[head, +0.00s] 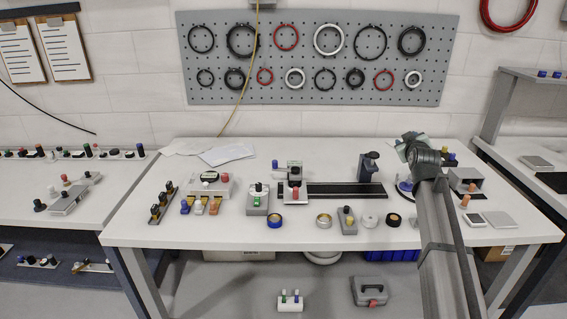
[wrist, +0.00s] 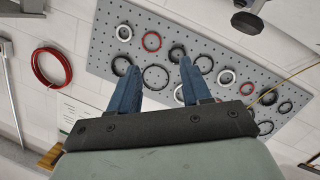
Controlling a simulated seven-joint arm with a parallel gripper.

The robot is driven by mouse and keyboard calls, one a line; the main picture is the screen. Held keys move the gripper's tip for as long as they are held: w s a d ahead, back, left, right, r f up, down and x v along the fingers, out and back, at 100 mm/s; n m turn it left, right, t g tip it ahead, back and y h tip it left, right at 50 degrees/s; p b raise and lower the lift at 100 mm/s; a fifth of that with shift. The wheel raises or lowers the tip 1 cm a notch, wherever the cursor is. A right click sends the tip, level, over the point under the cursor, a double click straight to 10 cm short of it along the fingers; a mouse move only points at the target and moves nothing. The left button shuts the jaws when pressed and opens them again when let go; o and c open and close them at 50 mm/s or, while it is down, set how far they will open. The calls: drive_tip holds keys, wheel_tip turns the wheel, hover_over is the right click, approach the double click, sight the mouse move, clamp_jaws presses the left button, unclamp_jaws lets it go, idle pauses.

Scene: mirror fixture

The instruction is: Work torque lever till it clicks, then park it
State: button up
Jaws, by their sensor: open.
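My gripper (wrist: 160,72) is open and empty in the wrist view, its two blue fingers apart and facing the wall pegboard. In the head view, my gripper is above the right part of the bench, small and partly hidden by my arm. Which thing is the torque lever, I cannot tell for sure. A blue-tipped part (head: 275,165) stands beside a grey fixture (head: 295,172) at the left end of a black rail (head: 345,190). A dark upright post (head: 369,168) stands at the rail's right end. My gripper touches none of these.
A white box with a dial (head: 210,183), a grey box with a green button (head: 257,200) and several tape rolls (head: 324,220) lie on the white bench (head: 200,232). A pegboard (head: 315,92) with rings hangs behind. The bench's front left is clear.

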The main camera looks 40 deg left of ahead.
sight(274, 162)
drive_tip(key=s+a+r+n+g+y, duration=0.2)
drive_tip(key=s+a+r+n+y, duration=0.2)
drive_tip(key=s+a+r, duration=0.45)
drive_tip(key=s+a+r+n+g+y, duration=0.25)
drive_tip(key=s+a+r, duration=0.35)
drive_tip(key=a, duration=0.6)
drive_tip(key=s+a+f+n+g+h, duration=0.2)
drive_tip(key=a+f+g, duration=0.1)
drive_tip(key=f+g, duration=0.65)
drive_tip(key=s+a+f+n+g+h, duration=0.15)
drive_tip(key=f+g, duration=0.45)
drive_tip(key=f, duration=0.7)
drive_tip(key=shift+n, duration=0.3)
drive_tip(key=x, duration=1.4)
drive_tip(key=shift+a, duration=0.1)
clamp_jaws()
